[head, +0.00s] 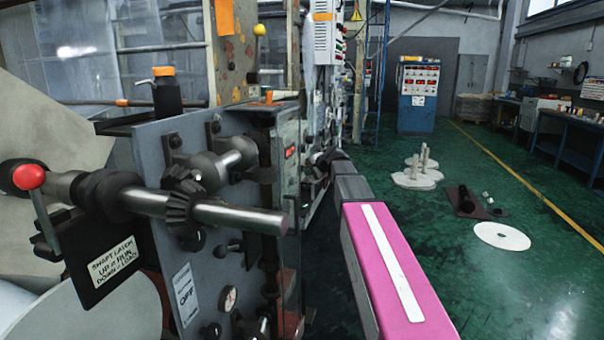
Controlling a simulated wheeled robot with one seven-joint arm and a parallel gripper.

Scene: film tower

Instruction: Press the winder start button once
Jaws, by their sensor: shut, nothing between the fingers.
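My pink arm link with a white stripe reaches forward from the lower right, and my gripper (319,166) is at its far dark end, small and partly hidden by my own wrist. It is shut and empty, close to the right side of the winder machine (150,150). A narrow side panel with a small red display (290,152) faces right and is seen at a steep angle. I cannot make out the start button, or whether the fingers touch anything.
A steel shaft (240,215) and a red-knobbed lever (29,177) stick out at the near left. Blue control cabinet (418,100) stands at the back. White discs (502,236) lie on the green floor at right; a blue workbench (570,122) lines the wall.

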